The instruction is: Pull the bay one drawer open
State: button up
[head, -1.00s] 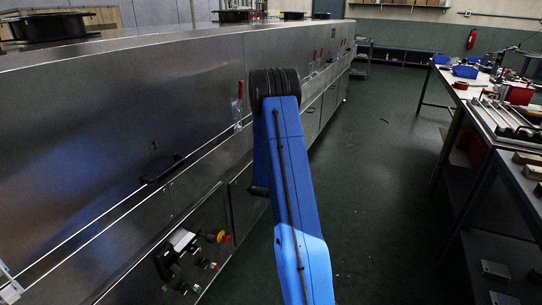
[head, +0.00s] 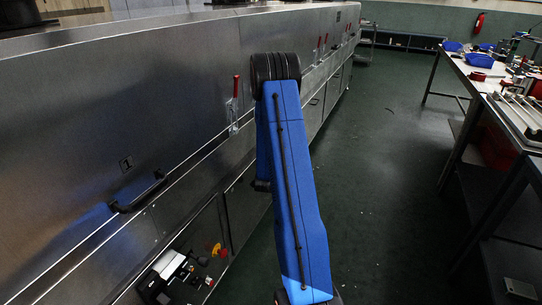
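A long brushed-steel dryer (head: 110,90) fills the left side of the head view. A plate marked "I" (head: 126,164) sits on its side wall. Just below it is a black bar handle (head: 138,193), beside a long horizontal ledge. The front there looks flush, and I see no gap of an opened drawer. A red-handled toggle clamp (head: 235,100) stands upright farther along the wall. My blue arm rises in front of the dryer, right of the handle and clamp. My gripper does not show, so its opening and distance to the handle cannot be seen.
A workbench (head: 487,90) with blue bins and tools runs along the right. Dark green floor (head: 385,170) lies clear between them. A red extinguisher (head: 479,22) hangs on the back wall.

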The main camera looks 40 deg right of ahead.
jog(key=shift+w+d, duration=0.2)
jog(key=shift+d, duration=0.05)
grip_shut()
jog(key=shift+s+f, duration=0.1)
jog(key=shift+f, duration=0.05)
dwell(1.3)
